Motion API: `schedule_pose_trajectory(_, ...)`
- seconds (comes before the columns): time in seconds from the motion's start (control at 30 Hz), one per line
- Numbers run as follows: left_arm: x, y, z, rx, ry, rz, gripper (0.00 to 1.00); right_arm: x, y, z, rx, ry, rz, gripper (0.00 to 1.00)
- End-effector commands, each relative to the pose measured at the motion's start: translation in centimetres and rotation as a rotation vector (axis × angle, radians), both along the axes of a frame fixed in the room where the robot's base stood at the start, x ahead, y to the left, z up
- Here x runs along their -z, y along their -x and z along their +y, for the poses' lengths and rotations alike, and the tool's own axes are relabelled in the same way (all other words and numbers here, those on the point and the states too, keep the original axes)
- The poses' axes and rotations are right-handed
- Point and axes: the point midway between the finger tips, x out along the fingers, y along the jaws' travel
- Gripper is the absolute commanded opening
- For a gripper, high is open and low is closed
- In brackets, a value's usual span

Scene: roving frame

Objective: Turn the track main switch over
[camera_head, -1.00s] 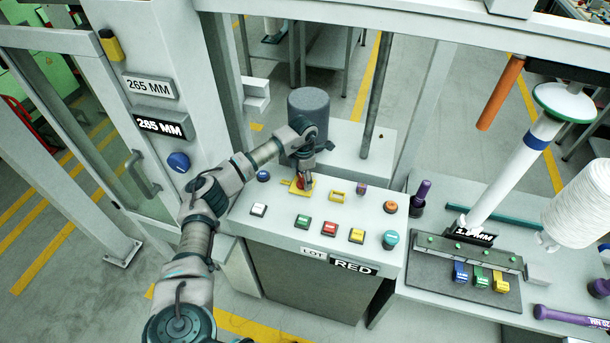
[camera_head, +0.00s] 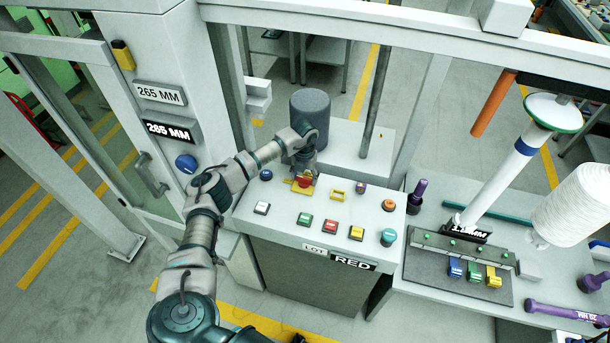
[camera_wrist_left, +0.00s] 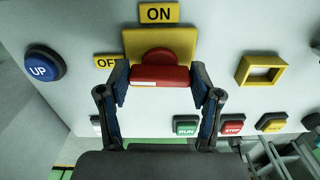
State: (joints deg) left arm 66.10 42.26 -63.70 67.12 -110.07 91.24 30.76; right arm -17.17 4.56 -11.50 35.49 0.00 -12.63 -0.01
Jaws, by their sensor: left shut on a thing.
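The track main switch is a red knob (camera_head: 305,181) on a yellow plate (camera_head: 293,187) on the white console top. In the left wrist view its red handle (camera_wrist_left: 160,76) lies crosswise, with a white mark toward its left end. A yellow ON label (camera_wrist_left: 158,13) sits above the plate, and an OFF label (camera_wrist_left: 106,62) at its left is partly hidden by a finger. My left gripper (camera_head: 304,171) reaches down over the knob. In the left wrist view its fingers (camera_wrist_left: 160,80) are shut on the two ends of the handle. My right gripper is not in view.
A blue UP button (camera_wrist_left: 44,67) is left of the switch; an empty yellow frame (camera_wrist_left: 262,70) is right of it. Green, red and yellow buttons (camera_head: 330,226) line the console front. A grey cylinder (camera_head: 310,118) stands behind. A post (camera_head: 375,95) rises behind the console.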

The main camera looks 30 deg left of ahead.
Motion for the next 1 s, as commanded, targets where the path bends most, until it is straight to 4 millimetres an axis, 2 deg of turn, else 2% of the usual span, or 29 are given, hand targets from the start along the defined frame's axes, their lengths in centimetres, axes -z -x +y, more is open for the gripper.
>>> schedule_pose_trajectory(0.3, 0.52, 0.41, 0.09, -0.069, -0.004, 0.017, 0.3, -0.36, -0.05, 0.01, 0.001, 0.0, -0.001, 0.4)
schedule_pose_trajectory(0.7, 0.54, 0.36, 0.04, -0.073, -0.003, 0.016, 0.3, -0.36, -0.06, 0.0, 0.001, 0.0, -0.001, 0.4)
schedule_pose_trajectory(0.73, 0.53, 0.35, 0.04, -0.073, -0.003, 0.016, 0.69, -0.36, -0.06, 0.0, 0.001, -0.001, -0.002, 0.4)
schedule_pose_trajectory(0.8, 0.47, 0.3, 0.03, -0.073, -0.003, 0.013, 0.87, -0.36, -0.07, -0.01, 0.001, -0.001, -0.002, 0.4)
schedule_pose_trajectory(0.83, 0.43, 0.27, 0.01, -0.073, -0.003, 0.012, 0.9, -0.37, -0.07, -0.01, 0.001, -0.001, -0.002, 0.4)
schedule_pose_trajectory(1.0, 0.27, 0.13, -0.02, -0.072, -0.002, 0.007, 0.9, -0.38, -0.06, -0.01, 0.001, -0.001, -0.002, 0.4)
